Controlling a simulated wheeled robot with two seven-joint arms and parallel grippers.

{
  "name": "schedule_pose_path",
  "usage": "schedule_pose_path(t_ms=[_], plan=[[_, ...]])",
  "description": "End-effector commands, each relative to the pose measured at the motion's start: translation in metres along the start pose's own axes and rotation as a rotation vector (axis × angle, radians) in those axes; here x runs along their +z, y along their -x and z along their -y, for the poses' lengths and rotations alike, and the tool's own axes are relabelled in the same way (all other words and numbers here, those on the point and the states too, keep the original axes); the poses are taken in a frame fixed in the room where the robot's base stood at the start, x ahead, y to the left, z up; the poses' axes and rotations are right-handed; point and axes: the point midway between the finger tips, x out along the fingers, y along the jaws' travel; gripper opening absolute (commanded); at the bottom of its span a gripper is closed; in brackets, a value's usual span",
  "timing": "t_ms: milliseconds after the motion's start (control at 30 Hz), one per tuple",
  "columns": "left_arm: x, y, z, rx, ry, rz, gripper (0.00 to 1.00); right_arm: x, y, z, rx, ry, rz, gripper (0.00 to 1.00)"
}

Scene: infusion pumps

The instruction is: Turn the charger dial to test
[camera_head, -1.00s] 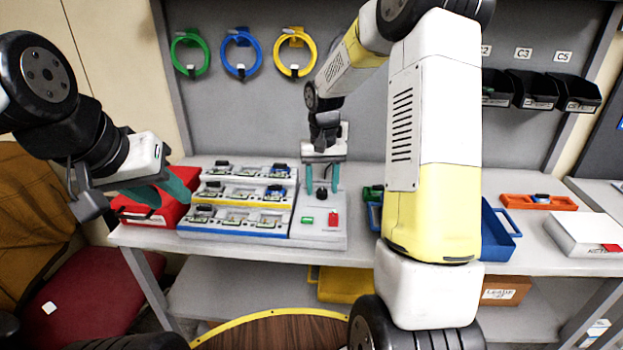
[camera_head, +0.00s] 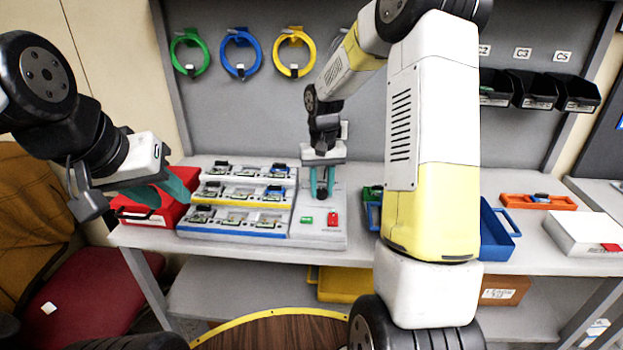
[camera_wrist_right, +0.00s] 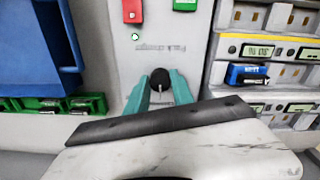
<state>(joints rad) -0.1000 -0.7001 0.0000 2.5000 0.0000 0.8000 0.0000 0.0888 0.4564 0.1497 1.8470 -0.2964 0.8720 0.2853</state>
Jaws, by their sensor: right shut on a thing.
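The charger (camera_head: 321,232) stands on the bench, with stepped rows of bays on its left part and a plain panel on its right. The black dial (camera_wrist_right: 161,78) sits on that panel. My right gripper (camera_head: 322,194) is over the panel with its teal fingers shut on the dial, one finger on each side; it also shows in the right wrist view (camera_wrist_right: 161,88). Printed text lies by the dial but is too small to read for sure. My left gripper (camera_head: 176,190) hangs at the left in front of the red case, and its finger gap is not clear.
A green button (camera_head: 306,220) and a red switch (camera_head: 332,219) sit in front of the dial. A red case (camera_head: 130,213) is left of the charger. A blue bin (camera_head: 492,232) and an orange tray (camera_head: 540,202) lie to the right. Coiled cables hang behind.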

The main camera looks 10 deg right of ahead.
Motion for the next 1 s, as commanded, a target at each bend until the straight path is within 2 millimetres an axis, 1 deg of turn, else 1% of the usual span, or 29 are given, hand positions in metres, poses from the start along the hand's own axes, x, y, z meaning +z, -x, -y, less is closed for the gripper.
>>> schedule_pose_path(t_ms=[267,700,1000], plan=[[0.0,0.0,0.0,0.0,0.0,0.0,0.36,-0.0001,0.0005,-0.0005,0.0,0.166,0.0,0.0],[0.0,0.0,0.0,0.0,0.0,0.0,0.36,-0.0004,0.0007,-0.0009,0.001,0.535,0.0,0.0],[0.0,0.0,0.0,0.0,0.0,0.0,0.36,-0.0006,0.0006,-0.0016,0.001,0.697,0.0,0.0]])
